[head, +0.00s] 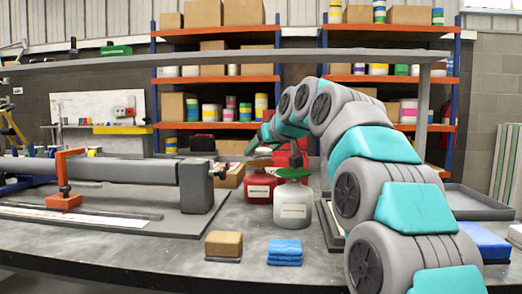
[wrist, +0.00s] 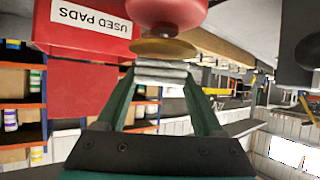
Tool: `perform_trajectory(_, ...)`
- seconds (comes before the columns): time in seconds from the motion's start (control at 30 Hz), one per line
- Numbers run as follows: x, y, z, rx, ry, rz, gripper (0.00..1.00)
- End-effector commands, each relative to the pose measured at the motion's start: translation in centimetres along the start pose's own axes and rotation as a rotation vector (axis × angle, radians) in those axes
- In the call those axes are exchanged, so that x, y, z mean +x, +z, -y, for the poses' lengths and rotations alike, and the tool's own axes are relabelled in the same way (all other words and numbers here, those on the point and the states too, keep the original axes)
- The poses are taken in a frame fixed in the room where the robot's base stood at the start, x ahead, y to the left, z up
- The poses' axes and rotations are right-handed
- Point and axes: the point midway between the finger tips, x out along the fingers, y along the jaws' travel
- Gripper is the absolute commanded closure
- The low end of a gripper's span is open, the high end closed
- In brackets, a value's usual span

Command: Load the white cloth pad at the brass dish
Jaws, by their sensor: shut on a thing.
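My gripper (wrist: 160,80) is shut on the folded white cloth pad (wrist: 162,72), which looks pale grey. The wrist view is upside down. In it the pad lies right at the brass dish (wrist: 163,48), on the dish's upper side; I cannot tell whether they touch. The dish tops a red can (wrist: 170,12). In the head view the red can (head: 262,188) stands on the bench with the brass dish (head: 258,162) on top. My gripper (head: 256,148) is small there, just above the dish, and the pad is hard to make out.
A pale can (head: 293,208) with a green dish (head: 293,172) stands close right of the red can. A red bin marked USED PADS (wrist: 85,40) is close by. A clamped grey tube (head: 110,170) lies left.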

Motion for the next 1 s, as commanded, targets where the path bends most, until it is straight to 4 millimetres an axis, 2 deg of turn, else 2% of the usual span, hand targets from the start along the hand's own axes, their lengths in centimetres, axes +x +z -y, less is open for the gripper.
perform_trajectory(1.0, 0.52, 0.99, 0.0, 0.0, 0.0, 0.0, 1.0)
